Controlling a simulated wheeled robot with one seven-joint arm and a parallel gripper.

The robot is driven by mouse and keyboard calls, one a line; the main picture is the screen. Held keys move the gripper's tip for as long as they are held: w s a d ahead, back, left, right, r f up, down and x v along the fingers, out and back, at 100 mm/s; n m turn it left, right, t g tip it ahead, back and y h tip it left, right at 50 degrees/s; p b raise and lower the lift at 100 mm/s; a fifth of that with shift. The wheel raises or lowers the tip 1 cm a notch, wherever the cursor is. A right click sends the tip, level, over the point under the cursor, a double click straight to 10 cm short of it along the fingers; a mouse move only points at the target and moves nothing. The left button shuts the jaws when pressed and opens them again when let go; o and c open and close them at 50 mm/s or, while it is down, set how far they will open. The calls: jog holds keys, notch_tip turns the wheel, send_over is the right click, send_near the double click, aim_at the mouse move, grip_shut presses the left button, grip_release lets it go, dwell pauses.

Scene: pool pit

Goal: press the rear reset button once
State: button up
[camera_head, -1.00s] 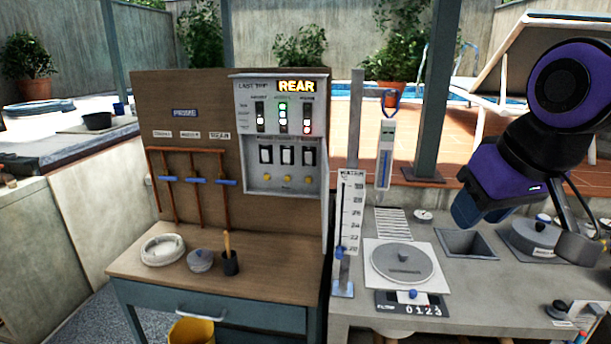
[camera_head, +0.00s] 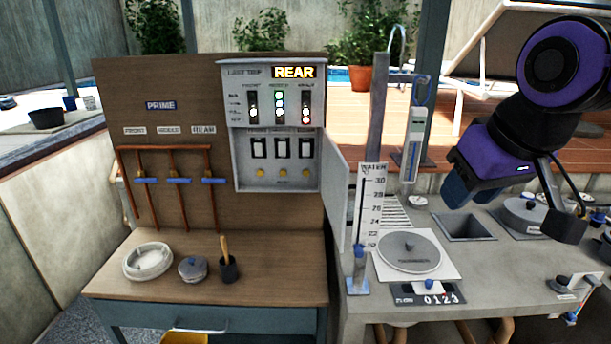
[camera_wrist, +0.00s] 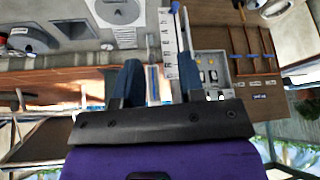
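The grey control panel (camera_head: 240,150) stands on the brown board at the back of the wooden bench, its door swung open to the right. A lit REAR sign (camera_head: 293,72) glows at its top. Below three dark switches is a row of yellow buttons; the right-hand one (camera_head: 305,173) sits under the right column, whose label is too blurred to read surely. The panel also shows upside down in the wrist view (camera_wrist: 232,66), partly behind a finger. My gripper (camera_head: 460,188) hangs well right of the panel, touching nothing. In the wrist view its fingers (camera_wrist: 158,82) are apart and empty.
A water gauge (camera_head: 370,205) and a post stand between my gripper and the panel, beside the open door (camera_head: 337,190). A white ring dish (camera_head: 148,261), a lidded pot (camera_head: 193,268) and a cup (camera_head: 228,267) stand on the bench below.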

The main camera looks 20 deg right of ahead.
grip_shut()
dwell(1.5)
